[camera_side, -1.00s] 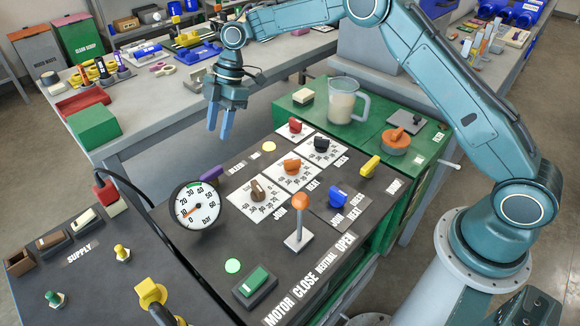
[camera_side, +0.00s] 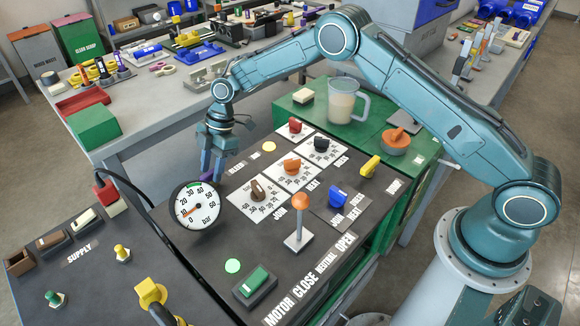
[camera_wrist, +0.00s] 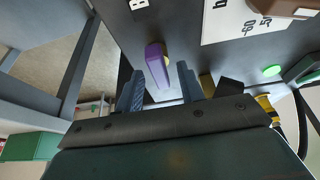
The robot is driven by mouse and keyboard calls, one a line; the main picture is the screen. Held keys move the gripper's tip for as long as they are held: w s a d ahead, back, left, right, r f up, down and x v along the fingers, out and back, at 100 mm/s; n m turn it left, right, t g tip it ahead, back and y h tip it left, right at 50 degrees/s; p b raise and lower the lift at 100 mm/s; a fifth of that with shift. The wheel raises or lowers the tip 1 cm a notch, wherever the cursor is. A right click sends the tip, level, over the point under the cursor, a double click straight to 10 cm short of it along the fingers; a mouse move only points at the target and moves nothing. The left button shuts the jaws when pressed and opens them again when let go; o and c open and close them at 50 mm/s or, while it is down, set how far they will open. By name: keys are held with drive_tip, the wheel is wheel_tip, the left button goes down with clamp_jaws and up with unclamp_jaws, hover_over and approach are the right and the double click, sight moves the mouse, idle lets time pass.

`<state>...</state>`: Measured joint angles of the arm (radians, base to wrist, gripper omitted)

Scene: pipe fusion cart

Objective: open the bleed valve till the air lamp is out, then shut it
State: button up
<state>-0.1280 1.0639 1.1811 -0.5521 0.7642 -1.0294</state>
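The purple bleed valve handle (camera_wrist: 156,62) shows in the wrist view, pointing down between the two fingertips of my gripper (camera_wrist: 162,85). The fingers are apart, with a gap on the handle's right side; I cannot tell whether the left finger touches it. In the side view my gripper (camera_side: 212,168) points down at the panel's left edge behind the gauge, largely hiding the handle. The air lamp (camera_side: 269,146) is a round yellow light and looks lit.
The pressure gauge (camera_side: 197,205) stands close in front of my gripper, its needle low. Several coloured knobs and an orange-topped lever (camera_side: 300,203) fill the panel to the right. A green lamp (camera_side: 232,265) glows in front. A jug (camera_side: 346,103) stands behind.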

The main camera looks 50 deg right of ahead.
clamp_jaws()
